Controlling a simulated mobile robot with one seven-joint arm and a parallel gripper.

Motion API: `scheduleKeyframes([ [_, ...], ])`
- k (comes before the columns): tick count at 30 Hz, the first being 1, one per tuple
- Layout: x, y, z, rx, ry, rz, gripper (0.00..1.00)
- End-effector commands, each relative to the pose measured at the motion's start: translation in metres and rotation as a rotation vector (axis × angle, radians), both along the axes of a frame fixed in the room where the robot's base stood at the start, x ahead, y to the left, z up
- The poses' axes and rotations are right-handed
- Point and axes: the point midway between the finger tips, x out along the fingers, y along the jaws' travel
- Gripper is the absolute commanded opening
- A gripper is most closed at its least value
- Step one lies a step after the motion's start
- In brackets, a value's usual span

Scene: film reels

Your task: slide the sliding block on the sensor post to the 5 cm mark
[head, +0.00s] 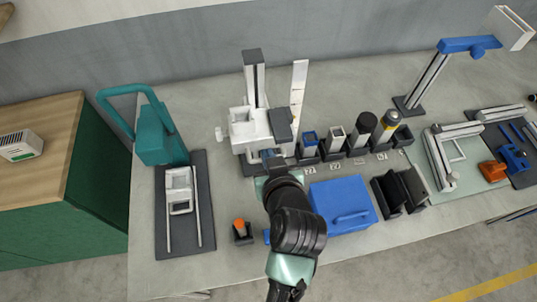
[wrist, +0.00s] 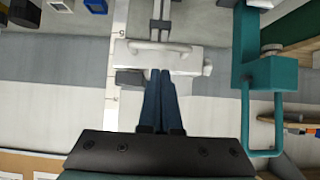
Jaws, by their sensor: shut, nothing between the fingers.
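The sensor post (head: 250,62) stands upright at the back of the table, a pale column with a dark slot. It also shows in the wrist view (wrist: 157,12). The white sliding block (head: 240,122) with a side knob appears to sit low on it; in the wrist view the block (wrist: 185,60) spans the post. In the head view my wrist partly hides the post's foot.
A teal frame (head: 160,135) stands left of the post. Right of it is a row of dark holders with canisters (head: 361,128). A blue box (head: 342,200) lies in front, right of my arm. A small holder with an orange piece (head: 241,230) is at the front left.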

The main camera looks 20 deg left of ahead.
Motion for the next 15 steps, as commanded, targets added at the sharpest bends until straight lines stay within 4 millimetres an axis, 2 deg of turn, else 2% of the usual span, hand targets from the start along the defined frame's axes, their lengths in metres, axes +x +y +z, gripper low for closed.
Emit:
scheduleKeyframes([
  [6, 0.003, 0.002, -0.019, 0.001, 0.0, -0.001, 0.0],
  [15, 0.004, 0.002, -0.022, 0.001, -0.002, -0.001, 0.0],
])
